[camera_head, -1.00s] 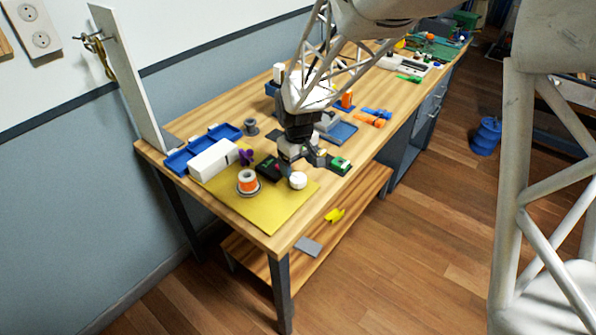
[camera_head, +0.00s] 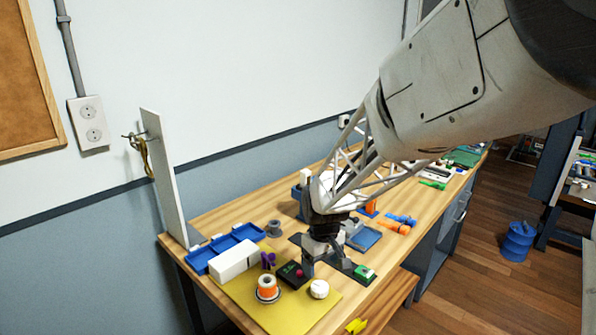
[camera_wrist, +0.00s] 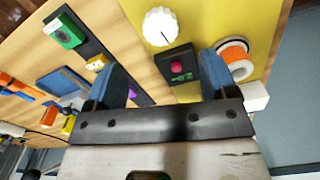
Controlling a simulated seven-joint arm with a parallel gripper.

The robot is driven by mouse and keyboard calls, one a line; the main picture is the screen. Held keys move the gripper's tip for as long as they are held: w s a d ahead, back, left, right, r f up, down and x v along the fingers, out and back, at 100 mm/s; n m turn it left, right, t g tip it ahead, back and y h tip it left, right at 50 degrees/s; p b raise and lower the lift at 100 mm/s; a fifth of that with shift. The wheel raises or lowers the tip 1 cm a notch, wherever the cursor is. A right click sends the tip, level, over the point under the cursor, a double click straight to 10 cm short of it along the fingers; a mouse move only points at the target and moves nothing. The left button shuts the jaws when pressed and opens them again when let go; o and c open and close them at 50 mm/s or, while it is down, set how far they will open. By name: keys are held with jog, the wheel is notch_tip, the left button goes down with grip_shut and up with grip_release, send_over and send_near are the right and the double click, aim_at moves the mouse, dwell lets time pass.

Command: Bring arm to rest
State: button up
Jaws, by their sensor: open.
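My gripper (camera_head: 322,264) is open over the workbench, near the right edge of the yellow mat (camera_head: 307,312). It is beside a black box with a green display and a red button (camera_head: 292,274). In the wrist view, the two blue fingers of my gripper (camera_wrist: 164,76) are apart with nothing held between them. The same black box (camera_wrist: 181,71) shows beyond them. A white upright panel (camera_head: 164,180) stands at the bench's left end. A yellowish strap (camera_head: 142,151) hangs at a hook on this panel.
A white dial (camera_head: 319,289), an orange spool (camera_head: 267,288), a white box (camera_head: 234,262) and a blue tray (camera_head: 224,247) are near my gripper. The front-left bench has small bare strips.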

jog(key=s+d+r+m+t, duration=0.1)
jog(key=s+d+r+m, duration=0.1)
jog(key=s+r, duration=0.3)
jog(key=s+d+r+m, duration=0.2)
jog(key=s+d+r, duration=0.3)
jog(key=s, duration=0.8)
jog(key=s+d+r+m+t, duration=0.1)
jog(key=s+r, duration=0.4)
jog(key=s, duration=0.5)
jog(key=shift+d+m+t, duration=0.3)
jog(key=shift+d+m, duration=0.5)
jog(key=shift+d, duration=0.45)
jog(key=shift+w, duration=0.1)
